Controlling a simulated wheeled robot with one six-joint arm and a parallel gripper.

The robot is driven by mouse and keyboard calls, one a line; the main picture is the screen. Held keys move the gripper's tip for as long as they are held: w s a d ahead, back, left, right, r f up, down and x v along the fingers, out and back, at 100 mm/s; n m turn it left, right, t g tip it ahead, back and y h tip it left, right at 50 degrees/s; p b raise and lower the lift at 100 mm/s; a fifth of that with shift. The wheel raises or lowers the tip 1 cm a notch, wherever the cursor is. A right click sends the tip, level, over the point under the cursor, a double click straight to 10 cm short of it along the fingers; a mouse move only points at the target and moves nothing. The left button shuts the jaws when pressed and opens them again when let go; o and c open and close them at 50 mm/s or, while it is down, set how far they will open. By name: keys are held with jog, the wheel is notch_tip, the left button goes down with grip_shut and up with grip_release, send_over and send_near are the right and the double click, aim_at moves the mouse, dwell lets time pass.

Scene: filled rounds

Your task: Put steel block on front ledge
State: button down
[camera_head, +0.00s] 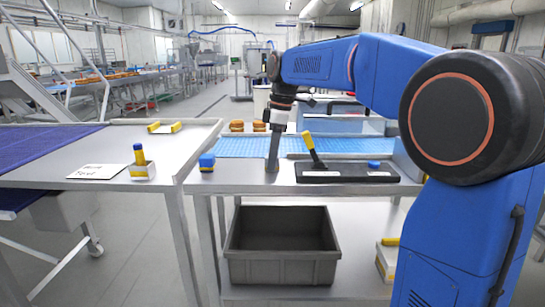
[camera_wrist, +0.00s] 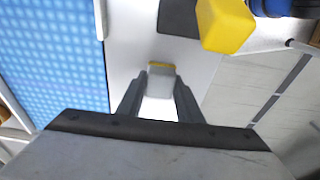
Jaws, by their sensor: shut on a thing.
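My gripper (camera_head: 272,168) points straight down over the front ledge (camera_head: 237,176), the bare steel strip before the blue belt. In the wrist view my gripper (camera_wrist: 159,92) is shut on the steel block (camera_wrist: 161,72), a pale grey piece with a thin yellow edge. The block sits between the two dark fingers, with the ledge (camera_wrist: 128,40) around it. In the head view the block cannot be made out apart from the fingers. I cannot tell whether it touches the ledge.
A black tray (camera_head: 318,178) with a yellow-handled tool (camera_head: 314,150) and a blue piece (camera_head: 374,164) lies right of my gripper. A blue block (camera_head: 207,162) stands at the ledge's left end. The blue belt (camera_head: 240,146) runs behind; a grey bin (camera_head: 282,264) sits below.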

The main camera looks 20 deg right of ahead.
jog(key=c, duration=1.3)
grip_release()
jog(key=shift+o, duration=0.2)
notch_tip(320, 180, up, 12)
jog(key=d, duration=0.1)
jog(key=shift+s+d, duration=0.3)
jog(key=shift+d, duration=0.05)
